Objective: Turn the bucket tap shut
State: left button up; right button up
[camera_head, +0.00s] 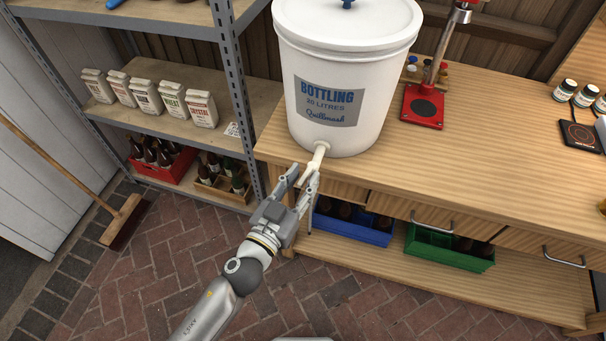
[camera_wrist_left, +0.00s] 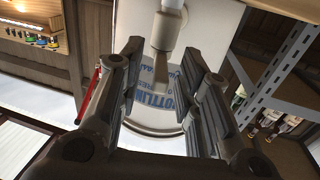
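The white bottling bucket (camera_head: 345,60) stands on the wooden bench with its blue-lettered label facing me. Its pale tap (camera_head: 320,155) sticks out low at the front, over the bench edge. My left gripper (camera_head: 301,178) is at the tap, its fingers apart and pointing up towards it. In the left wrist view the tap (camera_wrist_left: 165,35) shows between and beyond the fingertips of the left gripper (camera_wrist_left: 160,55). I cannot tell whether either finger touches it, nor how its lever is turned. My right gripper is not in view.
A red bench capper (camera_head: 423,105) stands right of the bucket. Under the bench are a blue crate (camera_head: 352,230) and a green crate (camera_head: 450,256). A metal shelf post (camera_head: 238,100) rises to the left. The brick floor in front is clear.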

pick_arm(q)
jog(key=shift+w+d, duration=0.2)
jog(key=shift+w, duration=0.2)
grip_shut()
jog(key=shift+a, duration=0.1)
